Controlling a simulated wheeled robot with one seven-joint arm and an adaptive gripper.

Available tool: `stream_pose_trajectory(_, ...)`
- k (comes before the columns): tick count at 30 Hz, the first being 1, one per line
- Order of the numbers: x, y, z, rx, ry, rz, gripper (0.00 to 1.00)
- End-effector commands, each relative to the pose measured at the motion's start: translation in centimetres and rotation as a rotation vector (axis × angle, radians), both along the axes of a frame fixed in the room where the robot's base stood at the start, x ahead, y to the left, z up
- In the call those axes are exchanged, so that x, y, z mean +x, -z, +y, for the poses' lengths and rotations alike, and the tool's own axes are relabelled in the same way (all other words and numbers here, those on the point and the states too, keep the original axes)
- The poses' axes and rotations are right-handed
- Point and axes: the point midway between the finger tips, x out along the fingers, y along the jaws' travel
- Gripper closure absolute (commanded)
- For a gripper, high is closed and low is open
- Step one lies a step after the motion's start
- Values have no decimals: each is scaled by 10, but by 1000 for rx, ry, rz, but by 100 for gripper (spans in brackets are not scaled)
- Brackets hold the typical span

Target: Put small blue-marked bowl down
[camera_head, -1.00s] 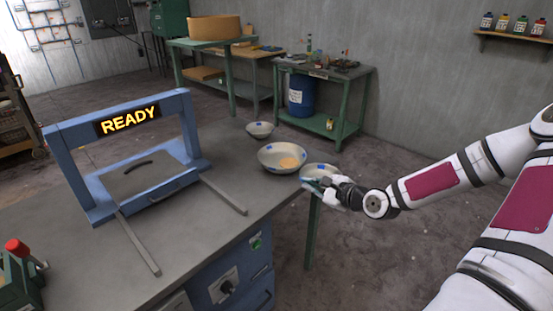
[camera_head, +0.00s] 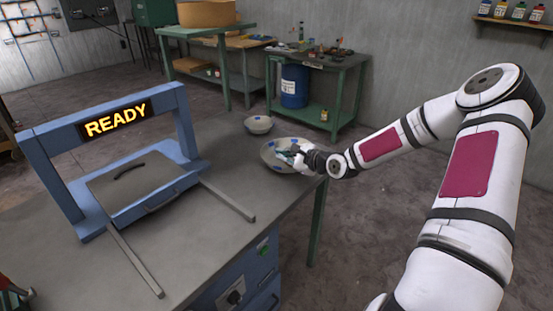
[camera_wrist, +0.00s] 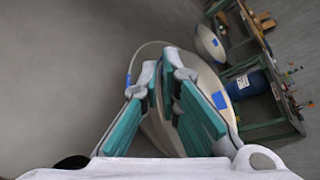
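My gripper (camera_wrist: 163,68) is over the larger bowl (camera_head: 268,155) at the table's far right corner. Its teal fingers are close together, with a pale bowl wall between them. This looks like the small bowl (camera_wrist: 158,132), tilted and nearly edge-on to the wrist camera, inside the outline of the larger bowl's rim. The larger bowl has blue marks and also shows in the wrist view (camera_wrist: 219,84). The gripper and small bowl hide most of its inside. I cannot tell whether the two bowls touch.
Another blue-marked bowl (camera_head: 258,124) stands on the table (camera_head: 222,170) just behind. A blue press frame (camera_head: 50,170) with a READY sign stands at the left, its two rails reaching across the table. Bare tabletop lies between the rails and the bowls.

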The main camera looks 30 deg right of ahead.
Motion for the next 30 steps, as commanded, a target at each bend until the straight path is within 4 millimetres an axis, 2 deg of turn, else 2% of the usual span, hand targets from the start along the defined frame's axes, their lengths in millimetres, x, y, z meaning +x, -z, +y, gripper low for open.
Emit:
stream_pose_trajectory(1,13,2,0,-3,-3,-2,100)
stream_pose_trajectory(3,26,3,-1,-3,-2,-1,100)
stream_pose_trajectory(6,39,4,-3,-3,-1,-1,100)
stream_pose_trajectory(14,55,5,-4,-1,-1,-1,100)
stream_pose_trajectory(21,55,38,-3,1,-1,0,100)
stream_pose_trajectory(27,54,40,-4,0,0,0,100)
stream_pose_trajectory(29,54,41,-4,0,0,1,87)
stream_pose_trajectory(30,54,40,-4,0,0,1,87)
